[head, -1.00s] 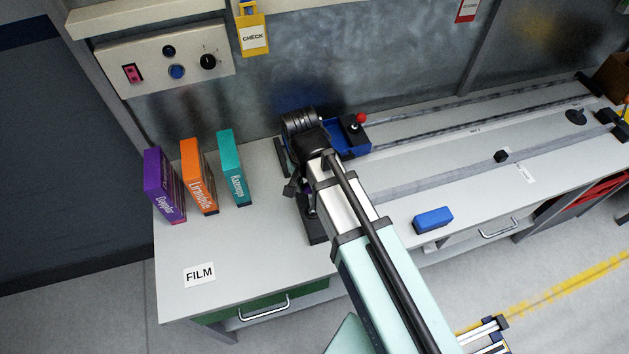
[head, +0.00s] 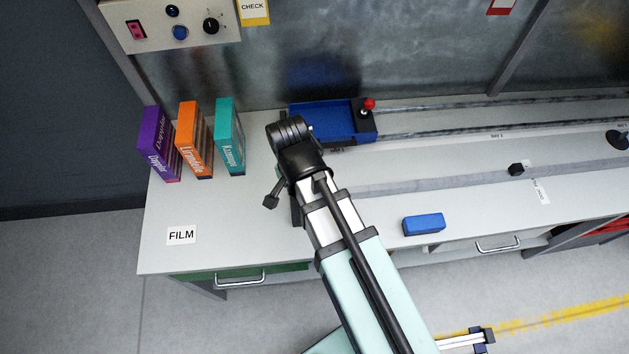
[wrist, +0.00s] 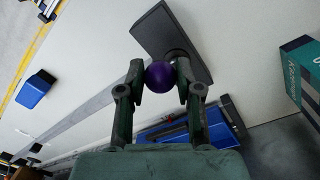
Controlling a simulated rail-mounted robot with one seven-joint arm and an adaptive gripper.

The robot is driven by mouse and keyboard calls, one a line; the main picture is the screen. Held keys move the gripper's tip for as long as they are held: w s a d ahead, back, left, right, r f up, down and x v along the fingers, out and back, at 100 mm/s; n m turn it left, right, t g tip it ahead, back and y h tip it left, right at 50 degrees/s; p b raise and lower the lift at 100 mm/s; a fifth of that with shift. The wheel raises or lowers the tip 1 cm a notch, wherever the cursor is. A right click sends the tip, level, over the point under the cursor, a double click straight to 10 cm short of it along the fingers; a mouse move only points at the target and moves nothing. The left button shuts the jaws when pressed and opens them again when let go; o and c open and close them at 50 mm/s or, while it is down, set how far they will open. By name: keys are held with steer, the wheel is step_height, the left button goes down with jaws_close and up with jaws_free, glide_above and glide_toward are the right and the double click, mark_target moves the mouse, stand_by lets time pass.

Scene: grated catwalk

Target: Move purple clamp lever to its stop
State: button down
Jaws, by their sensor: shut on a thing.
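The purple clamp lever shows in the wrist view as a round purple knob (wrist: 158,76). My gripper (wrist: 160,80) is shut on this knob, with one finger on each side. A dark rectangular base (wrist: 160,30) lies just beyond the knob on the bench top, with a dark round part beside the knob. The lever's shaft and its stop cannot be made out. In the head view my wrist and arm cover the knob and the fingertips, and only a strip of the dark base (head: 297,210) shows beside my arm.
A blue tray (head: 322,119) with a red-knobbed black block stands behind my wrist. Purple, orange and teal boxes (head: 230,140) stand to the left. A blue block (head: 423,224) lies to the right near the front edge.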

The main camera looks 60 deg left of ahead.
steer(key=shift+s+d+f, duration=0.15)
steer(key=shift+d+f, duration=0.1)
steer(key=shift+d, duration=0.3)
steer(key=c, duration=0.8)
jaws_free()
steer(key=shift+r, duration=0.1)
steer(key=shift+a, duration=0.1)
steer(key=shift+a+r, duration=0.1)
steer(key=shift+r, duration=0.55)
steer(key=r, duration=1)
steer(key=shift+s+a+r, duration=0.1)
steer(key=shift+a+r, duration=0.1)
steer(key=shift+r, duration=0.15)
